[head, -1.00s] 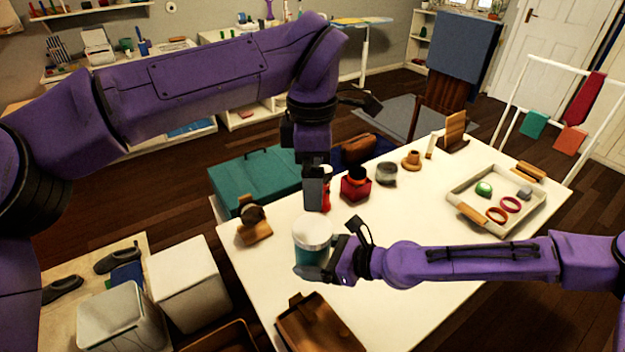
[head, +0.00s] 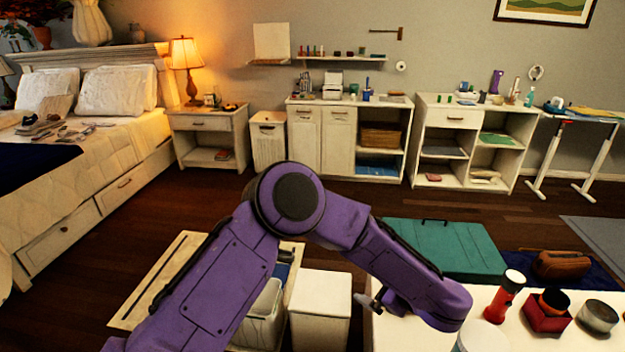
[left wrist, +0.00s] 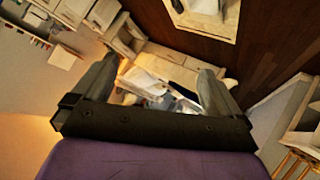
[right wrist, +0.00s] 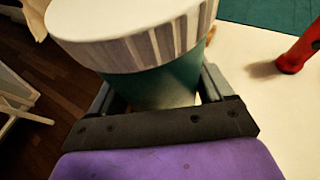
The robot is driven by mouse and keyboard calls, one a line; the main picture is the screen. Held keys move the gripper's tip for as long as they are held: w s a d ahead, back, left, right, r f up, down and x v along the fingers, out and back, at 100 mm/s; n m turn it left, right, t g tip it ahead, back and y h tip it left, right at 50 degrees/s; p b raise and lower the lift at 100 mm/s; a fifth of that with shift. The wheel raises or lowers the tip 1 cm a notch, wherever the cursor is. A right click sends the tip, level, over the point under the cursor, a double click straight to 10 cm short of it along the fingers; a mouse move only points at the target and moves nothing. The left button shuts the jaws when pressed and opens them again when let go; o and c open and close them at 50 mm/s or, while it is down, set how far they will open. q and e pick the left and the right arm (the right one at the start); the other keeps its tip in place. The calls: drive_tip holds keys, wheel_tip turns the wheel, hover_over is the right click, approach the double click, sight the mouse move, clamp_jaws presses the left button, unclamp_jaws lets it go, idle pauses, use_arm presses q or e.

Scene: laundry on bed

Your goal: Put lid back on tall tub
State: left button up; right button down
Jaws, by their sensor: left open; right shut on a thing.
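The tall tub (right wrist: 150,88) is teal and shows in the right wrist view between the fingers of my right gripper (right wrist: 158,90), which is shut on it. A white ribbed lid (right wrist: 130,30) sits on top of the tub; I cannot tell whether it is fully seated. The white lid also shows at the bottom edge of the head view (head: 481,338). My left gripper (head: 366,301) is left of the lid, over the near left edge of the table. In the left wrist view the fingers (left wrist: 158,85) are apart with nothing held between them.
On the white table (head: 400,335) stand a red flashlight-like item (head: 505,297), a red box (head: 545,318) and a grey round tin (head: 598,316). A teal chest (head: 445,248) lies behind the table. White bins (head: 320,310) stand left of it. A bed (head: 90,165) is far left.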

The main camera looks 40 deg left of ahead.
drive_tip(key=shift+a+r, duration=0.1)
drive_tip(key=shift+a, duration=0.05)
use_arm(q)
drive_tip(key=s+a+f+m+t+h, duration=0.25)
drive_tip(key=s+f+m, duration=0.35)
drive_tip(key=f, duration=0.4)
drive_tip(key=s+a+f+m+t+h, duration=0.1)
drive_tip(key=s+a+f+m+h, duration=0.15)
drive_tip(key=s+f, duration=0.6)
use_arm(e)
drive_tip(key=shift+s, duration=0.1)
use_arm(q)
drive_tip(key=s+a+f+m+g+h, duration=0.1)
drive_tip(key=s+a+f+m+g, duration=0.1)
drive_tip(key=s, duration=0.7)
drive_tip(key=s+a+f+m+g+h, duration=0.1)
drive_tip(key=s+a+f+g, duration=0.1)
drive_tip(key=s, duration=0.8)
drive_tip(key=shift+a+f+m+g, duration=0.35)
drive_tip(key=shift+f, duration=0.45)
